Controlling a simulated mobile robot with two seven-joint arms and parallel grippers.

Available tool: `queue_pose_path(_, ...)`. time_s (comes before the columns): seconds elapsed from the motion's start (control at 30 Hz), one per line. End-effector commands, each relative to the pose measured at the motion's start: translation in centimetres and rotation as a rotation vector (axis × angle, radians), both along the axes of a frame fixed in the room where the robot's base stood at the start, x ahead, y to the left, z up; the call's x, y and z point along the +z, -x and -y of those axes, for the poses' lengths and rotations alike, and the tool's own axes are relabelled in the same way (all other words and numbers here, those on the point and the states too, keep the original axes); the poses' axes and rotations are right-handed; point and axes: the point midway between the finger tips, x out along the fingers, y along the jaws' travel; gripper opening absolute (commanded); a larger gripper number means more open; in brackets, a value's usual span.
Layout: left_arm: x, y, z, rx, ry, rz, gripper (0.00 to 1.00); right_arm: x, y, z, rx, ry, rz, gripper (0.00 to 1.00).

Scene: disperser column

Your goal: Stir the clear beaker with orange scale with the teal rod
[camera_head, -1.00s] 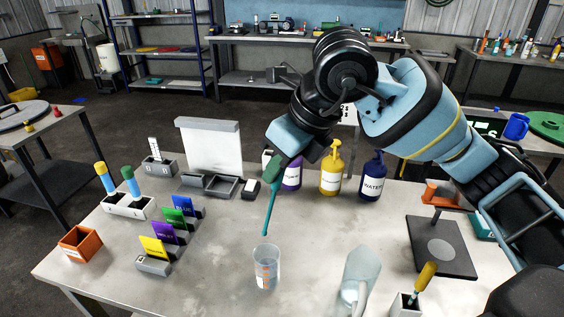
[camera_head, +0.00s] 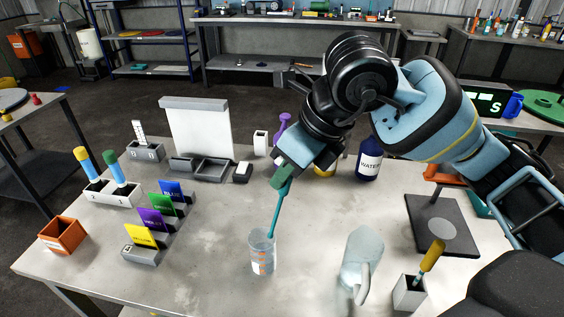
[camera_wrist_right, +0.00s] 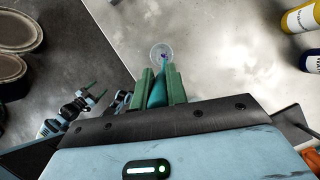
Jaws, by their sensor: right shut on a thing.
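The clear beaker with orange scale (camera_head: 262,257) stands upright on the table, holding a clear liquid. The rod's lower end is at the beaker's mouth and seems just inside the rim. In the right wrist view, the rod (camera_wrist_right: 158,90) points from between the green fingers to the beaker's round opening (camera_wrist_right: 153,50). Whether the tip touches the liquid is unclear.
A clear glass vessel (camera_head: 361,262) and a holder (camera_head: 408,293) with a yellow-handled tool stand right of the beaker. A dark-plated stand (camera_head: 440,240) is farther right. Coloured cards (camera_head: 153,220) stand at left; bottles (camera_head: 369,165) stand behind. Bare table lies left of the beaker.

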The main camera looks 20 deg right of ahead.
Motion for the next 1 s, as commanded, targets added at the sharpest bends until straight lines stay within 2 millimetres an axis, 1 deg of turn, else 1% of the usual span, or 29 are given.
queue_pose_path(0.03, -0.3, 0.2, 0.0, 0.000, 0.001, -0.005, 0.70, -0.6, -0.1, -0.1, 0.001, 0.000, -0.003, 0.00)
queue_pose_path(0.27, -0.9, 0.4, 0.1, -0.001, 0.001, -0.013, 0.70, -2.1, -0.2, -0.4, 0.001, 0.000, -0.003, 0.00)
queue_pose_path(1.0, -3.9, 1.9, 0.2, -0.002, 0.002, -0.060, 0.70, -7.1, -0.8, -1.2, 0.001, 0.001, -0.003, 0.00)
